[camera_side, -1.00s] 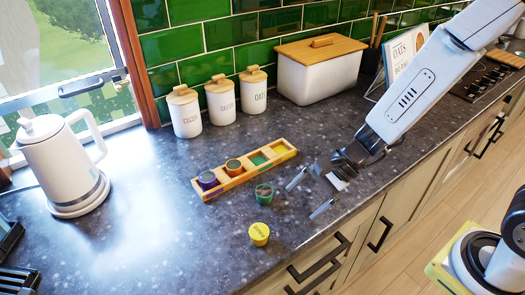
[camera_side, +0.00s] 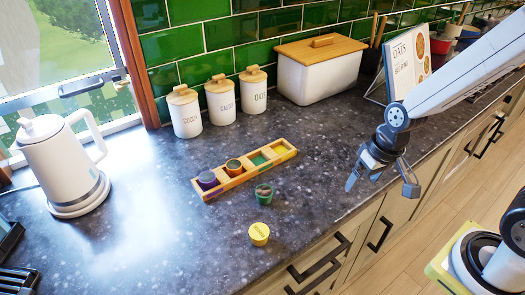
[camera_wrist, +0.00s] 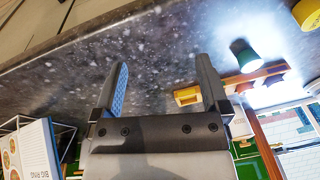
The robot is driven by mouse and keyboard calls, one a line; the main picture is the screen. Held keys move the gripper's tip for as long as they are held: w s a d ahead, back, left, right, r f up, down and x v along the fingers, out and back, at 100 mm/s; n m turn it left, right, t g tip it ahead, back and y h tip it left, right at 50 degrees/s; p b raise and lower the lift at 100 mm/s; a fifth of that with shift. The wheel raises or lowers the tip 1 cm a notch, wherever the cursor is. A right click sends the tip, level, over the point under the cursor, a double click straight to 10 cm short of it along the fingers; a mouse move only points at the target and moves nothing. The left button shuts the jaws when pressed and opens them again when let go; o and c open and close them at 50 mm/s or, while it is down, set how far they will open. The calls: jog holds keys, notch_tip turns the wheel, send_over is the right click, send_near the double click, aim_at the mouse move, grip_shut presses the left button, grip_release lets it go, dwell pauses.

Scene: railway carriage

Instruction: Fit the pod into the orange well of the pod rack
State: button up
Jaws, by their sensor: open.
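The wooden pod rack (camera_side: 222,186) lies on the dark counter, a row of wells. An orange pod (camera_side: 234,166) with a brown top stands upright in the rack's orange well, its upper part above the wood. A purple pod (camera_side: 207,180) sits in the end well to its left. The green well (camera_side: 259,159) and yellow well (camera_side: 280,150) look empty. A green pod (camera_side: 264,192) and a yellow pod (camera_side: 259,234) stand loose in front. My gripper (camera_side: 382,184) is open and empty, right of the rack and clear of it. The wrist view shows the rack's end (camera_wrist: 187,96) between the fingers.
Canisters (camera_side: 222,104) and a white bin (camera_side: 320,78) with a wooden lid stand behind the rack. A white kettle (camera_side: 66,170) stands at the left. A cookbook (camera_side: 404,62) stands at the back right. The counter between my gripper and the rack is clear.

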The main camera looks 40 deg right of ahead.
jog(key=shift+w+d+r+n+t+h, duration=0.15)
jog(key=shift+d+r+n+t+h, duration=0.1)
jog(key=shift+d+n, duration=0.25)
jog(key=shift+w+d+r+n+t+h, duration=0.15)
jog(key=shift+d+r+n, duration=0.15)
jog(key=shift+n, duration=0.2)
